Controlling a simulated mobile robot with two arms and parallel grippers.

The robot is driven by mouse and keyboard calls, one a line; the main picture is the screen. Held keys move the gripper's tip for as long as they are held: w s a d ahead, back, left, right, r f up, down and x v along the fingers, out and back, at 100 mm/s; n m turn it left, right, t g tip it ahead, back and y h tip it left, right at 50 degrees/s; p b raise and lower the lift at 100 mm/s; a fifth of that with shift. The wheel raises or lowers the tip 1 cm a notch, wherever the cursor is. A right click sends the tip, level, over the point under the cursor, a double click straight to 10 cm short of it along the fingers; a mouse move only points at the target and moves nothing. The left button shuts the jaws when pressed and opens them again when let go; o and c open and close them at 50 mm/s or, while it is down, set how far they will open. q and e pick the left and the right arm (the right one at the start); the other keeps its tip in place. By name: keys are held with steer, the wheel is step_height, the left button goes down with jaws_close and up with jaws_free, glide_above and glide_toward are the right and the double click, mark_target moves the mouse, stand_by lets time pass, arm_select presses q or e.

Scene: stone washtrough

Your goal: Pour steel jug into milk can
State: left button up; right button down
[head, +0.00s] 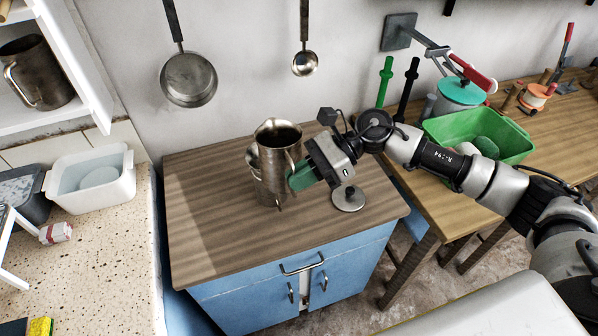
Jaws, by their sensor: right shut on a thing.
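The steel jug (277,137) is a worn metal vessel with its dark open mouth facing up, seen over the wooden cabinet top. It looks close to upright. My right gripper (300,177), with green fingers, is shut on it at its right side. Another metal vessel, apparently the milk can (266,184), shows just below and left of the jug. The jug overlaps it and hides much of it, including its mouth; I cannot tell whether they touch. No stream of liquid is visible. My left gripper is out of view.
A round metal lid (348,199) lies on the cabinet top (205,230), right of the vessels. The top's left and front are clear. A green tub (510,150) stands on the right bench. A pan (188,79) and a ladle (305,64) hang on the wall behind.

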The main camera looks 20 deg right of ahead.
steer(key=shift+s+r+m+g+p, duration=0.1)
steer(key=shift+r+m+g+p, duration=0.5)
steer(key=shift+r+p, duration=1.25)
steer(key=shift+f+p, duration=0.6)
steer(key=shift+r, duration=0.1)
steer(key=shift+w+r+m+g+p, duration=0.35)
steer(key=shift+r+m+g+p, duration=0.1)
steer(key=shift+r+m, duration=0.4)
steer(key=shift+w+r+m+g, duration=0.25)
steer(key=shift+r+m+g, duration=0.1)
steer(key=shift+m, duration=0.1)
steer(key=shift+w, duration=0.15)
stand_by(0.4)
